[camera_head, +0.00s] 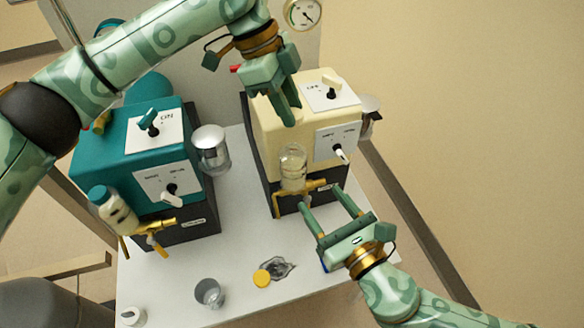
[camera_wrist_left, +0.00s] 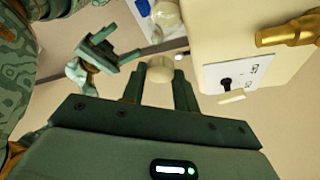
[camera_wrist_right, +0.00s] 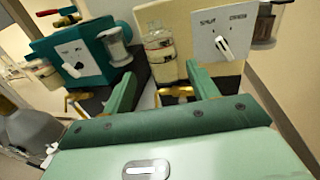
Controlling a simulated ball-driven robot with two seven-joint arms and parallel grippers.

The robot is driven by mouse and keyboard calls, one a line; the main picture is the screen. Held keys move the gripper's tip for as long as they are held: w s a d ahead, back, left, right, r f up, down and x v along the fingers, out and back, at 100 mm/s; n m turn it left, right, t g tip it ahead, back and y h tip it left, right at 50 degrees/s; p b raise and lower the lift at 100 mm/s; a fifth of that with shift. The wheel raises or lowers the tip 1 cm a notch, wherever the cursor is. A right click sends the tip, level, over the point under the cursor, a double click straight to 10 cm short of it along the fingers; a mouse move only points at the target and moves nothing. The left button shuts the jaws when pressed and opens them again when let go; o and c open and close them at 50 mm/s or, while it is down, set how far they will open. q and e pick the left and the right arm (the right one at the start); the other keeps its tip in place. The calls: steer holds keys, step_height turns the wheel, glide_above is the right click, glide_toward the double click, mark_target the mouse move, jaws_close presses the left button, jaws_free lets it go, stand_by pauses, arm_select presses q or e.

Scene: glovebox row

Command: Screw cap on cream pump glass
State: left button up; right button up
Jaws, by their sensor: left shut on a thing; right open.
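The cream pump (camera_head: 285,130) stands on the white table, with its clear glass (camera_head: 293,170) upright on its front above a brass fitting. No cap shows on this glass. It also shows in the right wrist view (camera_wrist_right: 160,58). My left gripper (camera_head: 291,114) is above the glass, pointing down, shut on a pale cream cap (camera_wrist_left: 158,82); the left wrist view shows the cap between the fingers, apart from the glass. In the head view the fingers hide it. My right gripper (camera_head: 323,199) is open and empty, low and right of the glass, near the brass fitting.
A teal pump (camera_head: 125,140) with a capped glass (camera_head: 112,207) stands at left. On the table (camera_head: 190,262) are a yellow disc (camera_head: 262,278) beside a dark patch (camera_head: 279,267), an empty glass (camera_head: 209,292) and a small white container (camera_head: 132,315). The table's right front is mostly clear.

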mark_target(300, 172)
steer(key=shift+w, duration=0.1)
steer(key=x, duration=1.2)
steer(key=shift+f, duration=0.1)
steer(key=c, duration=1)
arm_select(q)
steer(key=shift+f, duration=2.45)
steer(key=shift+f, duration=0.15)
steer(key=shift+f, duration=0.75)
steer(key=shift+f, duration=0.15)
